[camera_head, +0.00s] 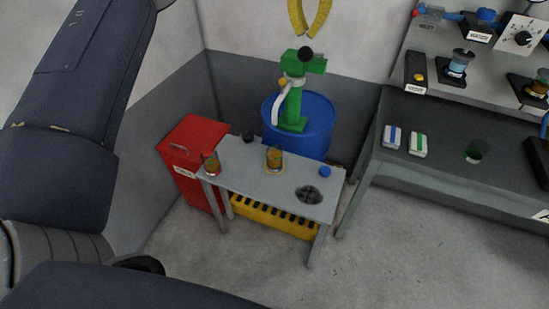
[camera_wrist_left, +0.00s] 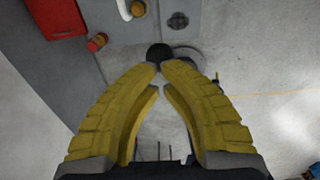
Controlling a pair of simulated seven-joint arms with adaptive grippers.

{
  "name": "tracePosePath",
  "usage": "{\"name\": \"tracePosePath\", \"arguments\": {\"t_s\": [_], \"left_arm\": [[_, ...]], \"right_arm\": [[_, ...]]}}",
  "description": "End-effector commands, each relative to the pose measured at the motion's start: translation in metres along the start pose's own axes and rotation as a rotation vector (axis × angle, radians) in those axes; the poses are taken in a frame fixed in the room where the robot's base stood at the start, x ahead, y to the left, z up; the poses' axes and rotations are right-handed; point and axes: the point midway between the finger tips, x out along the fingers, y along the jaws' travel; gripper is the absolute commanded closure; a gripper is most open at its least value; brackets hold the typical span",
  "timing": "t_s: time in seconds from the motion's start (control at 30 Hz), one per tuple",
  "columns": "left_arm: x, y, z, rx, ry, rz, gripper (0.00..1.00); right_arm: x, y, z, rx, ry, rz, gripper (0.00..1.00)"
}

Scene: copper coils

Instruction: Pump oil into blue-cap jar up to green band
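The green hand pump (camera_head: 294,100) stands on a blue drum (camera_head: 325,115), with a black knob (camera_head: 306,53) on top and a pale spout. A jar (camera_head: 275,159) holding amber liquid stands on the small table near the spout. A blue cap (camera_head: 325,171) lies on the table to its right. A green band on the jar is too small to make out. My left gripper (camera_head: 308,36) hangs above the knob in the picture, its yellow fingertips nearly meeting. In the left wrist view the tips (camera_wrist_left: 161,70) hold nothing visible. My right gripper is out of view.
A red-marked jar (camera_head: 212,164) stands at the left of the small table (camera_head: 240,178), and a dark drain (camera_head: 309,194) is at its right. A red bin (camera_head: 190,140) stands left. The bench (camera_head: 440,180) at right carries several items.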

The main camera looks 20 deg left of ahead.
Motion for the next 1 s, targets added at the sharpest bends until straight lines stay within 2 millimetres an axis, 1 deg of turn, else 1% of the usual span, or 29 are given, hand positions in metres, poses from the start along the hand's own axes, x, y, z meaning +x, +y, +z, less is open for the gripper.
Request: {"name": "tracePosePath", "arguments": {"t_s": [0.53,1.0], "left_arm": [[0.002,0.000,0.000,0.000,0.000,0.000,1.00],[0.021,0.000,0.000,0.000,0.001,0.001,1.00]], "right_arm": [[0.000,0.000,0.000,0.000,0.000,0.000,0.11],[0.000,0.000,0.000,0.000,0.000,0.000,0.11]]}}
